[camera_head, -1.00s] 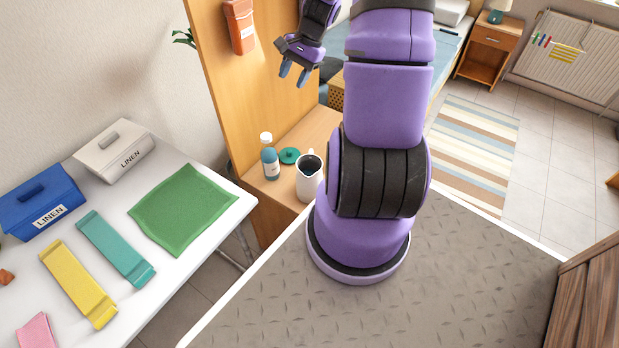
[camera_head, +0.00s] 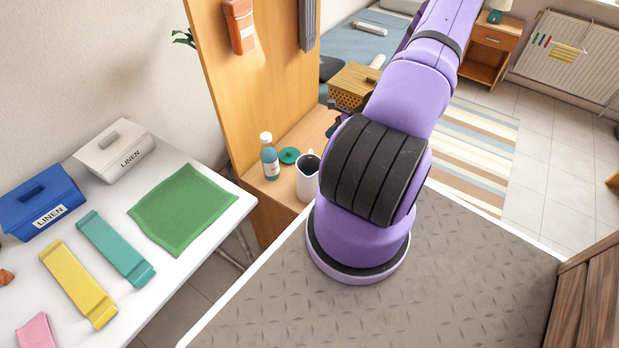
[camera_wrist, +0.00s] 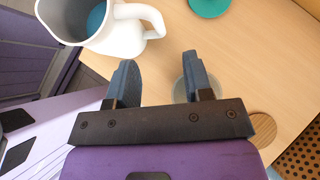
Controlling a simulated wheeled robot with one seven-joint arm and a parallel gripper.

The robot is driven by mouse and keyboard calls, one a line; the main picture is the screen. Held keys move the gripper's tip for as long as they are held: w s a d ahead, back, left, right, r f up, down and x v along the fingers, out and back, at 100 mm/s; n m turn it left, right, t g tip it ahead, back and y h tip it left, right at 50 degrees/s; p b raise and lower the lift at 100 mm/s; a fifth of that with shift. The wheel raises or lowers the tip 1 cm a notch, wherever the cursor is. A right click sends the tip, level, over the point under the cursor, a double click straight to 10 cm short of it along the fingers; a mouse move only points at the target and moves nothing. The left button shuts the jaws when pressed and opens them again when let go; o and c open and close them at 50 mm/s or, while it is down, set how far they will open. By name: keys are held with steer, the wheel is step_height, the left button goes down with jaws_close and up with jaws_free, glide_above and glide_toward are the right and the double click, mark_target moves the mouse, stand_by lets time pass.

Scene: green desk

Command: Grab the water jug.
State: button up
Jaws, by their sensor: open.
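The water jug (camera_head: 306,178) is white with a dark opening and stands upright on the wooden desk top beside my arm's base. In the wrist view the jug (camera_wrist: 121,38) is at the upper left, with its handle toward the right and blue inside it. My gripper (camera_wrist: 160,75) is open and empty. Its fingertips are just below the jug's handle in the picture, and I see no contact. In the head view my gripper is mostly hidden behind my arm.
A blue bottle (camera_head: 270,160) and a teal lid (camera_head: 289,155) stand near the jug. In the wrist view a pale round cup-like thing (camera_wrist: 181,90) is partly behind the right finger, and a round wooden coaster (camera_wrist: 275,128) lies at the right. A tall wooden panel (camera_head: 222,75) rises behind the bottle.

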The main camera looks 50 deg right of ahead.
mark_target(311, 156)
steer(key=shift+x, duration=5.1)
steer(key=shift+a+r, duration=0.2)
jaws_close()
